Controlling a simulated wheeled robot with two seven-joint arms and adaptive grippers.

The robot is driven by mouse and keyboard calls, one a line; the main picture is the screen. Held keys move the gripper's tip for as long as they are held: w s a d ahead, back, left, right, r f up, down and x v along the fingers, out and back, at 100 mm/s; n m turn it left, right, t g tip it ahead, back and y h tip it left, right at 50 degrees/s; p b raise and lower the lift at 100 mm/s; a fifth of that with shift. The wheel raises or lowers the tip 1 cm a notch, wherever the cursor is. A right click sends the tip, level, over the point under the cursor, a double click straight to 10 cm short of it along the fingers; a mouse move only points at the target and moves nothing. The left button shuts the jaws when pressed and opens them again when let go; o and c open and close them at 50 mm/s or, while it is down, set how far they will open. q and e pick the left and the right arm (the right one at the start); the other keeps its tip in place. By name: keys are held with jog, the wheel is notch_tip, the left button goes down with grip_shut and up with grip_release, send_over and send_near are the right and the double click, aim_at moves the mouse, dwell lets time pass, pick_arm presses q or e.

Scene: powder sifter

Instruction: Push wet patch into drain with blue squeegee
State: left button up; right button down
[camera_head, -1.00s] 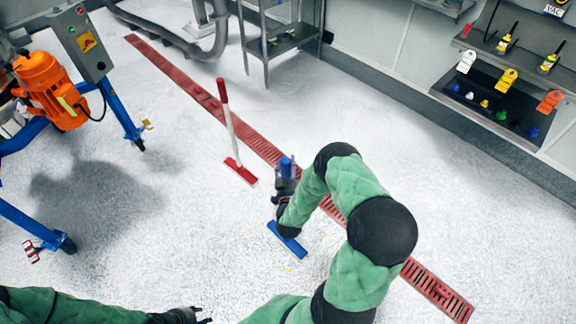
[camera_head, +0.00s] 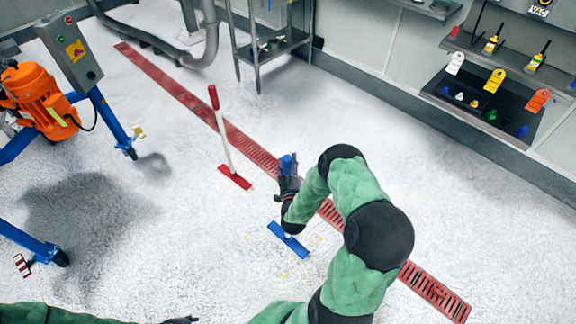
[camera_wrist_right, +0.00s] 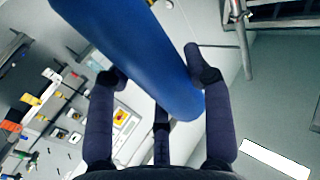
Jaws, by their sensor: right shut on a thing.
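My right gripper (camera_head: 288,185) is shut on the blue handle of the blue squeegee (camera_head: 288,242); the handle also fills much of the right wrist view (camera_wrist_right: 135,55). The squeegee's blue head is at the floor, on the near side of the drain and apart from it. The drain (camera_head: 435,292) is a long red grated channel running diagonally across the floor. The wet patch is hard to make out; small yellow specks lie around the squeegee head. My left gripper (camera_head: 182,320) barely shows at the bottom edge, its fingers mostly cut off.
A red squeegee with a white handle (camera_head: 228,140) stands left of my right gripper, close to the drain. An orange motor (camera_head: 38,98) on a blue frame is at the left. A metal rack (camera_head: 275,45) and wall shelves (camera_head: 485,100) stand beyond the drain. The floor around the squeegee is clear.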

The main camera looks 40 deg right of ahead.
jog(key=w+d, duration=0.2)
jog(key=d, duration=2.2)
jog(key=shift+r, duration=0.15)
dwell(2.5)
jog(key=shift+d, duration=0.1)
jog(key=d, duration=1)
jog(key=shift+w+d, duration=0.35)
jog(key=shift+w, duration=0.1)
dwell(1.1)
jog(key=shift+d, duration=0.15)
